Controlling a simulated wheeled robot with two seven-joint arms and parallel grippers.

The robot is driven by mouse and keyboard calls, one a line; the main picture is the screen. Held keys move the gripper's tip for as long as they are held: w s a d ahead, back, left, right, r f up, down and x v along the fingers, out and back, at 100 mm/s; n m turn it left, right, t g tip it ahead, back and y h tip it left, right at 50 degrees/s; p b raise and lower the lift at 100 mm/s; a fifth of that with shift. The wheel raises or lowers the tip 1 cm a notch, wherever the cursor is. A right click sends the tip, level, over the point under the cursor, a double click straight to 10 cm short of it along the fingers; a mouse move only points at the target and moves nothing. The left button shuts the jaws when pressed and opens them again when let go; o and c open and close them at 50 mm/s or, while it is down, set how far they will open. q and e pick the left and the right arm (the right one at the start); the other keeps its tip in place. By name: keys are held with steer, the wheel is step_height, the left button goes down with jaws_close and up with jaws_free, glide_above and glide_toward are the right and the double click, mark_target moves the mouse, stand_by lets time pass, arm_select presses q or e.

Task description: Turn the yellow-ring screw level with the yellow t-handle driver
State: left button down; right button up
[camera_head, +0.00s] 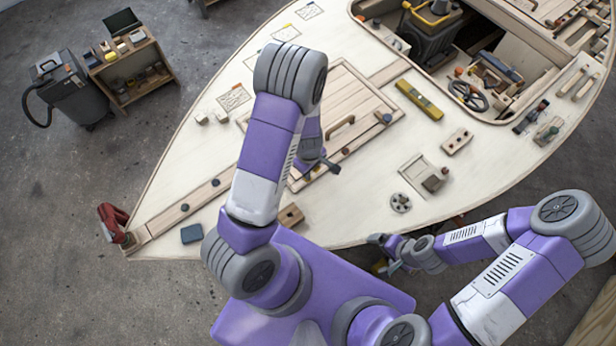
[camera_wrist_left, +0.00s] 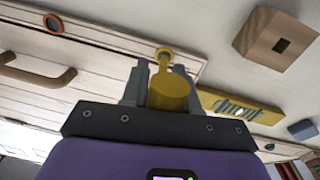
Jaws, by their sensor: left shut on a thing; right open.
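My left gripper (camera_wrist_left: 160,90) is shut on the yellow t-handle driver (camera_wrist_left: 168,92), whose thick yellow body shows between the fingers. The driver's thin yellow shaft runs to the yellow-ring screw (camera_wrist_left: 165,51) at the edge of the plank hatch. The tip seems to be at the ring; I cannot tell whether it is seated or how high the screw stands. In the head view my left gripper (camera_head: 322,165) is over the hatch's near edge, and my arm hides the driver and screw. My right gripper (camera_head: 380,252) is open and empty beside the hull's near edge.
The plank hatch (camera_head: 352,88) has a wooden handle (camera_wrist_left: 38,74) and another ringed screw (camera_wrist_left: 54,24). A wooden block with a square hole (camera_wrist_left: 274,40), a yellow slotted piece (camera_wrist_left: 238,107) and a blue-grey box (camera_head: 191,233) are nearby. A yellow level (camera_head: 420,100) lies farther back.

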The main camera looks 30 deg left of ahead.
arm_select(q)
steer(key=m, duration=0.4)
steer(key=shift+s, duration=0.25)
steer(key=m+b, duration=0.1)
steer(key=m, duration=0.1)
steer(key=shift+f+m, duration=0.1)
steer(key=shift+m, duration=0.2)
steer(key=shift+s+a+m, duration=0.1)
steer(key=shift+s+m, duration=0.05)
steer(key=shift+m, duration=1.05)
steer(key=shift+g, duration=0.3)
steer(key=shift+r, duration=0.5)
